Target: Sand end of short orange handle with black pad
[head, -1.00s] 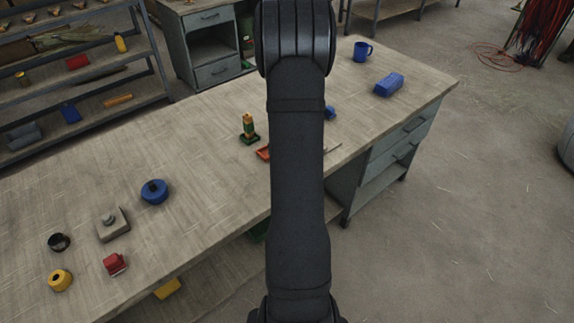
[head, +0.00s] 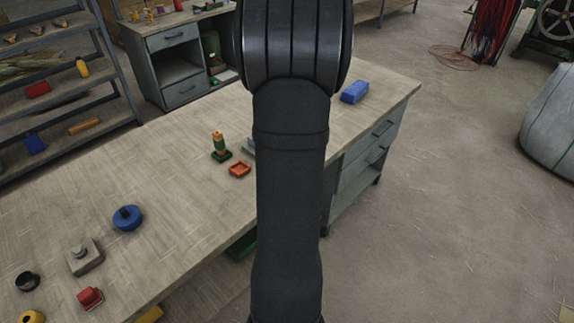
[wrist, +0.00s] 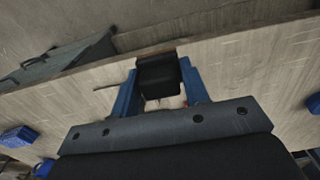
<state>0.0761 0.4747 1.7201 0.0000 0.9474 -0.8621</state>
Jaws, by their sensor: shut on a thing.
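In the wrist view my gripper (wrist: 158,66) has its two blue fingers shut on a black block, the black pad (wrist: 158,82). It is over the bench near an edge; I cannot tell how high. In the head view my arm hides the gripper and the pad. A short orange handle (head: 218,138) seems to stand upright in a dark green holder (head: 222,156) on the bench, left of my arm. It is small in the picture, and I cannot make out its end. No contact between pad and handle shows.
The bench (head: 180,185) also bears an orange tray (head: 240,169), a blue round piece (head: 127,217), a grey block (head: 85,256), a red piece (head: 90,298) and a blue block (head: 355,91). A shelf rack (head: 120,75) stands at left. Open bench lies between these.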

